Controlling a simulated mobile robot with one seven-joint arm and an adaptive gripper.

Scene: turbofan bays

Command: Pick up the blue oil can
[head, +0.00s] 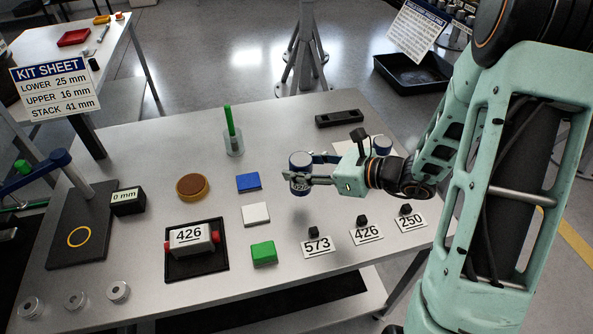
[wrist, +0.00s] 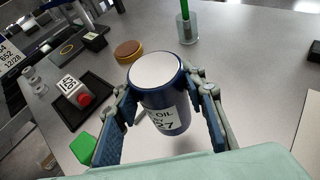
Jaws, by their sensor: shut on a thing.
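The blue oil can (head: 300,184) has a pale grey top and a white label. It also shows in the wrist view (wrist: 163,118), upright between the two fingers, its label partly reading "OIL" and "27". My gripper (head: 312,176) is shut on the can from the right side, one finger on each side of it. The can is over the right-middle part of the grey table (head: 300,120).
Number cards 573 (head: 317,247), 426 (head: 366,236) and 250 (head: 411,223) lie near the front edge. Blue (head: 248,182), white (head: 255,214) and green (head: 264,253) blocks lie left of the can. A clear holder with a green stick (head: 232,142) stands behind.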

